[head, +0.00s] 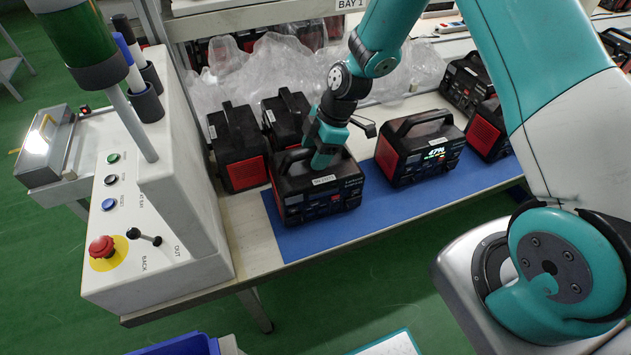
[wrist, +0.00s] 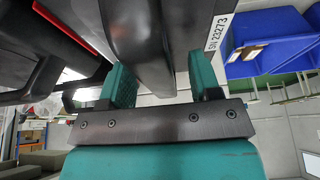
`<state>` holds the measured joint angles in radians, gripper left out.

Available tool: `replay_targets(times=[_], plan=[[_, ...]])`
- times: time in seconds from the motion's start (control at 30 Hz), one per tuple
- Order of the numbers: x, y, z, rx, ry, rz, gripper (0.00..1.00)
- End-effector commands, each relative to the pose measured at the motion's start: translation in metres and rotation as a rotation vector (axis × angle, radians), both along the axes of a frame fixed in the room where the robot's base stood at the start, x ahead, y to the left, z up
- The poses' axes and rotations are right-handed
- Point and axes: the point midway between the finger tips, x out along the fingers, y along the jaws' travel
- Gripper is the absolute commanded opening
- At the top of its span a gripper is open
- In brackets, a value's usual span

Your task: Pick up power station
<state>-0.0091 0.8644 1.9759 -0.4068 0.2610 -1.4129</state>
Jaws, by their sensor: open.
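A black power station (head: 318,196) with red side panels stands at the left end of the blue mat (head: 380,215). My gripper (head: 322,158) is at its top handle, pointing down. In the wrist view my gripper (wrist: 162,78) has its two teal fingers apart, with the dark handle (wrist: 138,40) in the gap between them. Whether a finger touches the handle I cannot tell. A white label reading SN 23273 (wrist: 217,32) shows on the station's body. A second power station (head: 420,148) with a lit 47% display stands to the right on the mat.
More power stations stand close behind and left (head: 238,148), (head: 287,120) and at the far right (head: 487,130). Clear plastic wrap (head: 265,75) lies at the back. A white control box (head: 150,210) with buttons and a lever stands left. A blue bin (head: 180,346) is at the bottom.

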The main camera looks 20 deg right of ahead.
Motion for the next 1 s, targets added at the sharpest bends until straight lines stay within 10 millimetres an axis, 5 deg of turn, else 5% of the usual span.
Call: replay_targets(times=[0.47, 0.73, 1.0], plan=[[-0.0001, -0.0001, -0.0027, 0.0, 0.0, 0.0, 0.57], [-0.0001, 0.0, -0.0028, 0.0, 0.0, 0.0, 0.02], [-0.0001, 0.0, -0.0028, 0.0, 0.0, 0.0, 0.0]])
